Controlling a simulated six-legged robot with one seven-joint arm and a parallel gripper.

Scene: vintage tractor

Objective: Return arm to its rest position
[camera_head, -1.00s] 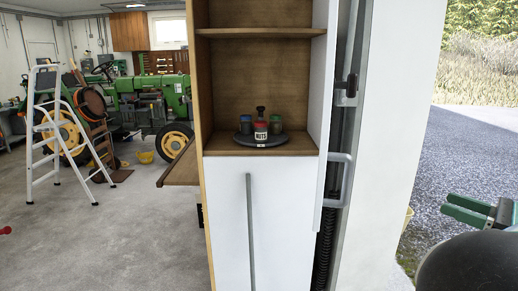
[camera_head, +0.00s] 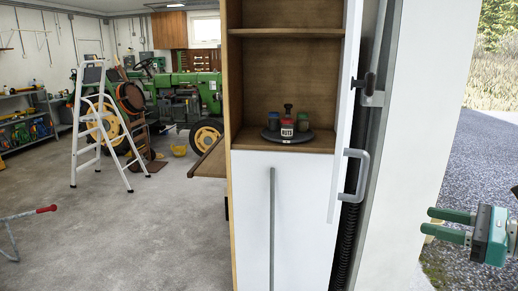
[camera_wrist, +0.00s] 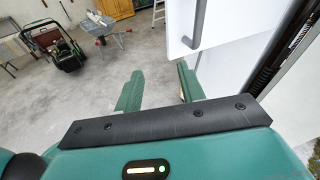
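My gripper (camera_head: 430,221) is at the right side of the head view, pointing left, in front of the grey gravel and beside the white wall edge. In the wrist view its two green fingers (camera_wrist: 160,74) stand apart with bare floor between them. The gripper is open and holds nothing. Most of my arm is out of view.
A tall cabinet (camera_head: 250,215) with open upper shelves stands close ahead. A round tray (camera_head: 310,139) with small containers sits on its shelf. A white stepladder (camera_head: 88,125) and a green tractor (camera_head: 190,95) are behind left. A wheelbarrow (camera_wrist: 103,24) stands on open concrete.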

